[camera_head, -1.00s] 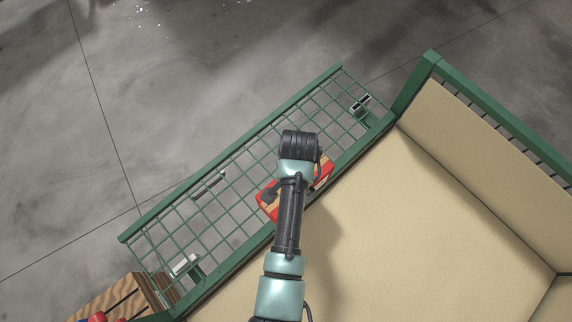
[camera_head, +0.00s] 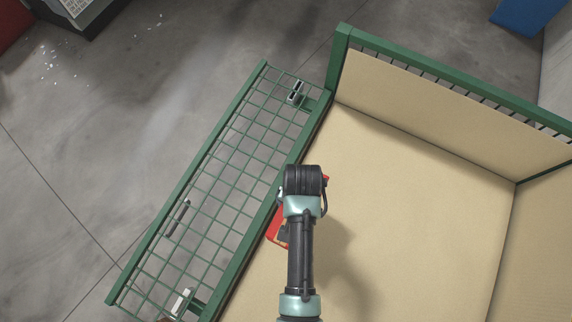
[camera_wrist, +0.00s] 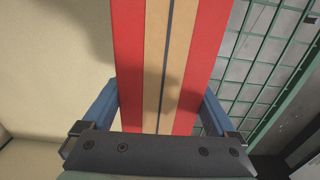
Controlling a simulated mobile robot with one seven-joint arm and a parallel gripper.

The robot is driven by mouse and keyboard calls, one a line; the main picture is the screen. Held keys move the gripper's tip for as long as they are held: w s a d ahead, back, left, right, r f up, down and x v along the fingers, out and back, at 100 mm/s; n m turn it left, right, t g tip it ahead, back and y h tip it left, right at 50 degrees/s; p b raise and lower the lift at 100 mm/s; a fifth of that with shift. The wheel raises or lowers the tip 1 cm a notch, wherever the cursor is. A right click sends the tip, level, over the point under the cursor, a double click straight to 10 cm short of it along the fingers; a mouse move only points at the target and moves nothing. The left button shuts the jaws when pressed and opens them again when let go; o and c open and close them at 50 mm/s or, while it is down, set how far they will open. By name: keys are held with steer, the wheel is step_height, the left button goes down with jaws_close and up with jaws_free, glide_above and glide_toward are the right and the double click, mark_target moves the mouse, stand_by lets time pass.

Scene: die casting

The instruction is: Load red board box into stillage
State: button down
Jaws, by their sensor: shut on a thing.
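The red board box (camera_wrist: 128,60) fills the middle of the wrist view, red with a tan band and a dark seam along its centre. My gripper (camera_wrist: 160,115) is shut on it, with a blue finger on each side. In the head view, only parts of the red box (camera_head: 276,226) show, because my arm covers most of it. The stillage has a green frame (camera_head: 345,45) and a tan-lined interior (camera_head: 420,180). The box is over the stillage's inner left edge, beside the green mesh side. My gripper's fingers are hidden in the head view.
The green mesh panel (camera_head: 205,190) is folded outward on the left side, with latches on it. The tan back wall (camera_head: 440,110) stands at the upper right. The stillage floor looks empty. A blue object (camera_head: 527,14) and a grey-topped container (camera_head: 80,12) stand farther off.

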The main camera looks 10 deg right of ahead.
steer(key=s+d, duration=0.3)
steer(key=d, duration=0.1)
steer(key=f+b, duration=0.2)
steer(key=f, duration=0.1)
steer(key=f+b, duration=0.2)
steer(key=f, duration=0.1)
steer(key=f+b, duration=0.2)
steer(key=f, duration=0.1)
steer(key=shift+w+a+f+b, duration=0.15)
steer(key=shift+w+f+b, duration=0.1)
steer(key=shift+w+b, duration=0.15)
steer(key=shift+f+b, duration=0.7)
steer(key=shift+f, duration=0.4)
steer(key=shift+f+b, duration=0.35)
steer(key=shift+f, duration=0.2)
jaws_free()
steer(key=shift+s+f, duration=0.1)
steer(key=shift+s, duration=0.05)
step_height(320, 180, up, 13)
steer(key=p, duration=0.1)
